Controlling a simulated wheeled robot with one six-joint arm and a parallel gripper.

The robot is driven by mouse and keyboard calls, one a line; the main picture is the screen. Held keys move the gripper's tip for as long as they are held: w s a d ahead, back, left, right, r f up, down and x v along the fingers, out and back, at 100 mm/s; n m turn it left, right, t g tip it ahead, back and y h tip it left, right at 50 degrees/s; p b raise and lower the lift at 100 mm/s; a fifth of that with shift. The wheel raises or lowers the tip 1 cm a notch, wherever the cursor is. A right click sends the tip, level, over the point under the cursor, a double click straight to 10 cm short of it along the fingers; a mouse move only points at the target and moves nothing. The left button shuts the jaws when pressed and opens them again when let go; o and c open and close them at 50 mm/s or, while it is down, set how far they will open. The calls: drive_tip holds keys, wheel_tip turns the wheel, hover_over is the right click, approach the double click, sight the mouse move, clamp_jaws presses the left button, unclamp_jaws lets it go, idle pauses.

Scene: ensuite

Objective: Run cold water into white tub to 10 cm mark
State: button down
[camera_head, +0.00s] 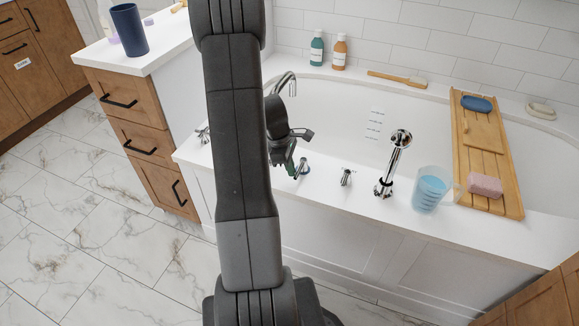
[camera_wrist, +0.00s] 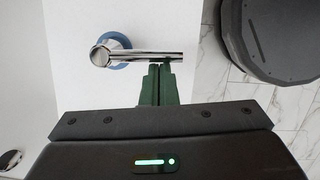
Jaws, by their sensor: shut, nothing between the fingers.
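The white tub (camera_head: 335,107) has a column of blue marks (camera_head: 375,125) on its inner wall; I see no water in it. The chrome spout (camera_head: 287,80) curves over the tub, partly hidden by my arm. The tap with a blue ring (camera_head: 302,170) stands on the front rim; in the wrist view its blue ring (camera_wrist: 120,66) lies under a chrome lever (camera_wrist: 145,57). My gripper (camera_head: 291,170) is beside this tap. In the wrist view its green fingers (camera_wrist: 160,68) are shut and empty, tips at the lever's side, seemingly touching it.
Another chrome handle (camera_head: 347,177), a hand shower (camera_head: 395,160) and a blue cup (camera_head: 431,190) stand to the right on the rim. A wooden tray (camera_head: 482,135) spans the tub with a sponge and soap. A drawer cabinet (camera_head: 140,125) stands left; marble floor is free.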

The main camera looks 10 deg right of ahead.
drive_tip(key=shift+s, duration=0.1)
drive_tip(key=n, duration=0.1)
drive_tip(key=s+d+n+p, duration=0.1)
drive_tip(key=shift+r+n+t, duration=0.1)
drive_tip(key=shift+n+t, duration=0.2)
drive_tip(key=shift+n, duration=0.1)
drive_tip(key=d+n+p, duration=0.1)
drive_tip(key=n, duration=0.1)
drive_tip(key=s+d+n, duration=0.1)
drive_tip(key=shift+n+t+p, duration=0.35)
drive_tip(key=shift+n+t, duration=0.05)
drive_tip(key=d+n+p, duration=0.2)
drive_tip(key=n, duration=0.1)
drive_tip(key=shift+s+t, duration=0.2)
drive_tip(key=shift+t, duration=0.2)
drive_tip(key=shift+d+n+t+p, duration=0.3)
drive_tip(key=shift+d+n+p, duration=0.3)
drive_tip(key=shift+n, duration=0.7)
drive_tip(key=shift+w, duration=0.1)
